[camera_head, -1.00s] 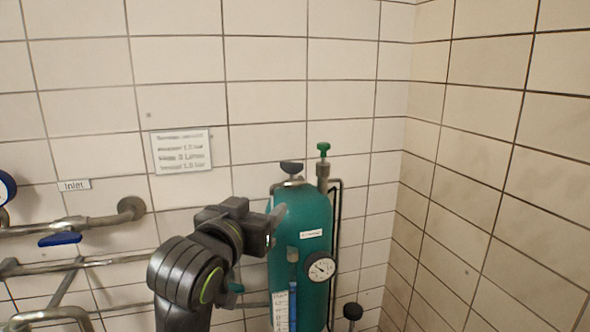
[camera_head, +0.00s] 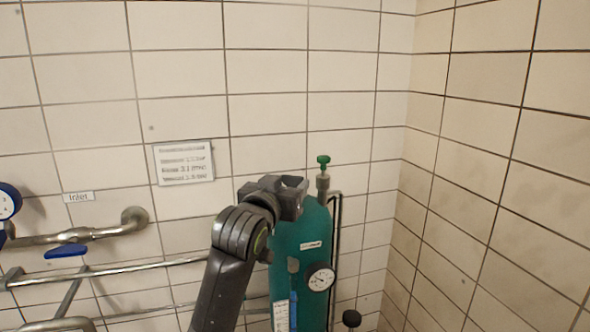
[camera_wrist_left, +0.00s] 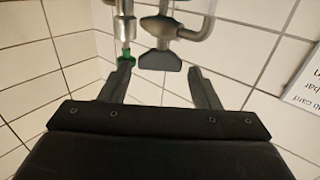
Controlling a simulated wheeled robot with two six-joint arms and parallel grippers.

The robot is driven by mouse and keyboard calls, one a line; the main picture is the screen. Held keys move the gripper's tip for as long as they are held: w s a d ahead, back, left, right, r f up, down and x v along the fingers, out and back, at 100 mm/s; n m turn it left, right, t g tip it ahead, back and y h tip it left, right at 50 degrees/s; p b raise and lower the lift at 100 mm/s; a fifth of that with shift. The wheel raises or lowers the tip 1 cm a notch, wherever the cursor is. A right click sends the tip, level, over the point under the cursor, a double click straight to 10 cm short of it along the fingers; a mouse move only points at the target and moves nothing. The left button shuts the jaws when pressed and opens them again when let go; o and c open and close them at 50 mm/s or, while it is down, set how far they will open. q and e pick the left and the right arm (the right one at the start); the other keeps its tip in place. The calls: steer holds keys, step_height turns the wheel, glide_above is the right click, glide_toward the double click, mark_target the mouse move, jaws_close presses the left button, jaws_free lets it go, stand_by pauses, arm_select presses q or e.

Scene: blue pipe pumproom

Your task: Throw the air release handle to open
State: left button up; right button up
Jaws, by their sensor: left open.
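My left gripper (camera_head: 291,183) is open at the top of the green tank (camera_head: 300,235) in the head view. A dark flat handle (camera_wrist_left: 160,60) on a metal stem shows between its two fingers in the left wrist view; the fingers stand apart on either side of it, with no clear contact. The gripper hides this handle in the head view. A green knob (camera_head: 323,160) on a metal fitting stands just right of the gripper. It also shows by the left fingertip in the left wrist view (camera_wrist_left: 126,54). No readable label names the air release handle. My right gripper is not in view.
A gauge (camera_head: 321,279) sticks out of the tank's front, and a dark knob (camera_head: 351,318) stands low at its right. Pipes with a blue lever (camera_head: 66,251) run along the left wall. A notice card (camera_head: 184,162) hangs above. The right wall is bare.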

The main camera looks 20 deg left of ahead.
mark_target(292, 180)
arm_select(q)
steer(key=shift+w+d+p, duration=0.15)
steer(key=shift+w+p, duration=0.85)
steer(key=shift+w, duration=1.95)
steer(key=c, duration=0.7)
